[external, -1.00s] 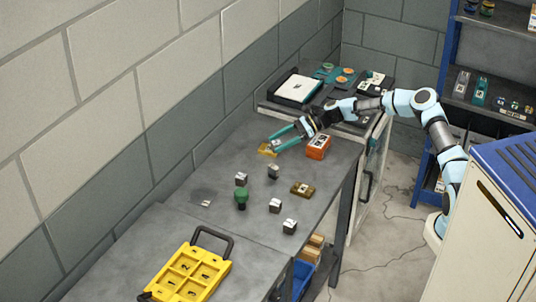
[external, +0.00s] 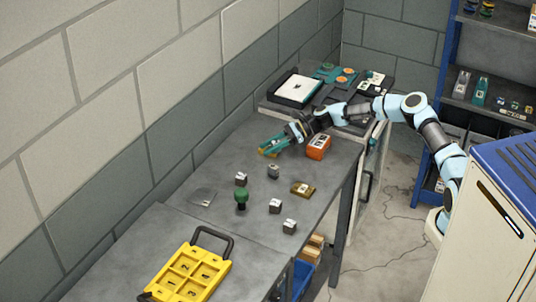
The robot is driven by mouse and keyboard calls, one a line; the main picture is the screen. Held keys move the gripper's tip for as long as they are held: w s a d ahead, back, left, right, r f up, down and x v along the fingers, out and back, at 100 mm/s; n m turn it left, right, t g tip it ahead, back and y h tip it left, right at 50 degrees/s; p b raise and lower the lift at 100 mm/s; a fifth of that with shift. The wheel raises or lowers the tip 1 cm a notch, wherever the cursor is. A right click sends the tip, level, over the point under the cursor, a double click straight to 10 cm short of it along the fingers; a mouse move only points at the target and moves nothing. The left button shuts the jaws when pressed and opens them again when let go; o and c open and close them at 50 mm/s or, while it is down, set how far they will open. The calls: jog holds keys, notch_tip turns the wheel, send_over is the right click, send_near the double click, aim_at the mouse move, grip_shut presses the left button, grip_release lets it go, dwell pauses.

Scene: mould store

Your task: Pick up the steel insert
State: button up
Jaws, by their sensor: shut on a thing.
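My gripper (external: 266,149) has teal fingers and is at the far left part of the grey bench. Its fingers are closed around a small amber-brown piece (external: 270,154), which is mostly hidden by them. I cannot tell whether this piece is clear of the bench top. Several small grey metal-looking blocks with pale labels stand on the bench: one at the back (external: 273,171), one at the left (external: 241,179), one in the middle (external: 275,206) and one in front (external: 289,227). I cannot read which is the steel insert.
An orange box (external: 318,147) stands right of my gripper. A brass-coloured block (external: 302,188), a green-headed knob (external: 241,196) and a flat grey piece (external: 203,197) lie nearer. A yellow compartment tray (external: 215,281) is in front. A black-framed white panel (external: 295,87) lies behind.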

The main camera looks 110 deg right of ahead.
grip_shut()
jog(key=shift+r, duration=0.15)
